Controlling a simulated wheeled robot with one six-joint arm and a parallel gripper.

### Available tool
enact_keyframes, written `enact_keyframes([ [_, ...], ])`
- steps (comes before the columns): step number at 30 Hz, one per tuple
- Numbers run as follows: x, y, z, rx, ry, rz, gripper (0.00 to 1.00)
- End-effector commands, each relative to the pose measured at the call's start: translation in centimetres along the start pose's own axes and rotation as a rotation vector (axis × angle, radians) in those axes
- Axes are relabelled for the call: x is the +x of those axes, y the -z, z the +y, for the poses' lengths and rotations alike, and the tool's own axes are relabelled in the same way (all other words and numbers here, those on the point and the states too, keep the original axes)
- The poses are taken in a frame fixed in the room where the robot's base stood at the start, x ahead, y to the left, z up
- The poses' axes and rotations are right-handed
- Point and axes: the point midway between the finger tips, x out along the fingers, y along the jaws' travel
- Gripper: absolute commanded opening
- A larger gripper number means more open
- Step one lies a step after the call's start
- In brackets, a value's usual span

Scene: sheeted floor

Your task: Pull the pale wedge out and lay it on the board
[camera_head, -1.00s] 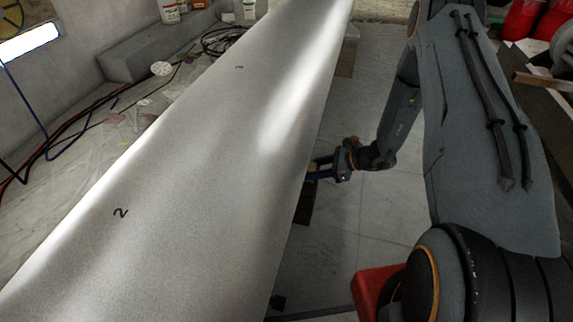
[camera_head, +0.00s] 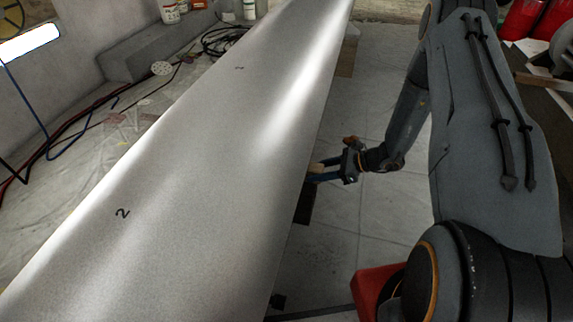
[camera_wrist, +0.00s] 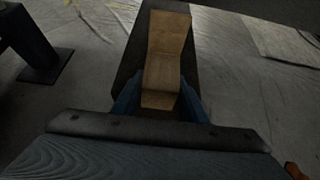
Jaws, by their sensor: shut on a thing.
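The pale wedge (camera_wrist: 163,70) is a tan wooden piece, seen in the wrist view between the blue fingers of my gripper (camera_wrist: 160,106). My gripper is shut on its near end; the far end reaches forward over a dark block. In the head view, my gripper (camera_head: 322,173) is beside the right edge of the big panel, and a bit of the wedge (camera_head: 317,167) shows between fingers and panel. I cannot tell for sure which thing is the board; a flat grey rectangle (camera_wrist: 284,38) lies on the floor in the wrist view.
A dark post with a foot (camera_wrist: 40,73) is at left in the wrist view.

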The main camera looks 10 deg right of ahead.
Motion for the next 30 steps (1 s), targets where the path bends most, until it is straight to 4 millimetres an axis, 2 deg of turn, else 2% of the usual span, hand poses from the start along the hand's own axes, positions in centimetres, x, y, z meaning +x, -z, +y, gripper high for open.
enact_keyframes([
  [30,-6.0,3.2,-0.1,0.001,0.002,-0.001,0.16],
])
